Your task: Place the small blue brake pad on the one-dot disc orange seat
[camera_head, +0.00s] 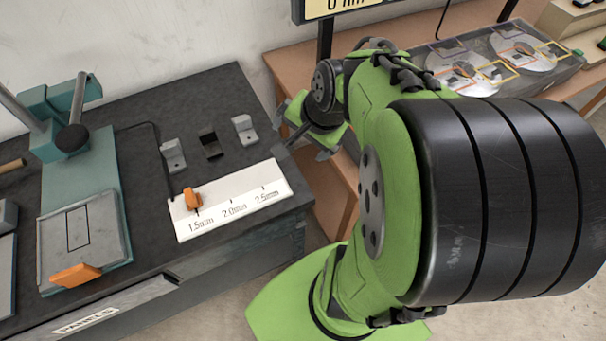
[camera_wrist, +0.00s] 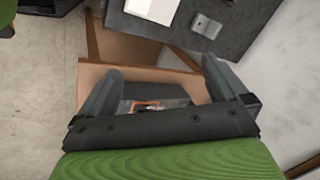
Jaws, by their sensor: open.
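Two silvery discs lie on the dark tray at the right in the head view, a left disc (camera_head: 462,69) and a right disc (camera_head: 523,46). Orange and yellow outlines mark seats on them, and the dots are too small to tell apart. I cannot make out a small blue brake pad in either view. My gripper (camera_head: 305,143) is open over the gap between the two tables, partly hidden by my arm. In the wrist view, its fingers (camera_wrist: 160,92) are spread and empty, with an orange-marked piece (camera_wrist: 147,106) far below between them.
The brown table (camera_head: 290,62) stands at the back right. My arm covers much of the middle.

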